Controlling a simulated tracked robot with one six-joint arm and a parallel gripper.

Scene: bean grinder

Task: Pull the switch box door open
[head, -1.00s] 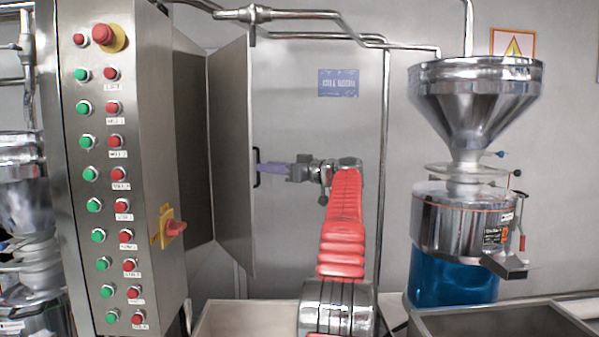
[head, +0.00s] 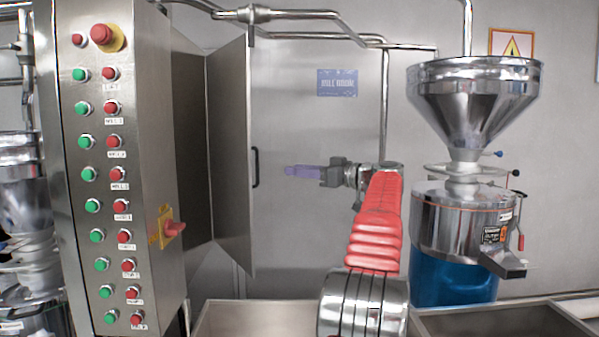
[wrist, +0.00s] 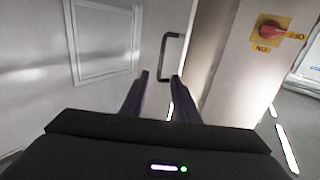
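The switch box (head: 105,170) is a tall metal cabinet at the left of the head view. Its grey door (head: 230,150) stands open, swung out from the box's right side. The black bar handle (head: 256,167) is on the door near its free edge; it also shows in the wrist view (wrist: 163,58). My gripper (head: 288,171) is to the right of the handle, apart from it. In the wrist view my gripper (wrist: 160,77) has its two purple fingers spread with nothing between them, and the handle stands beyond the fingertips.
Red and green buttons cover the box front, with a red rotary switch (head: 172,228) on a yellow plate. A grinder with a steel hopper (head: 475,95) stands at the right. Pipes run along the wall.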

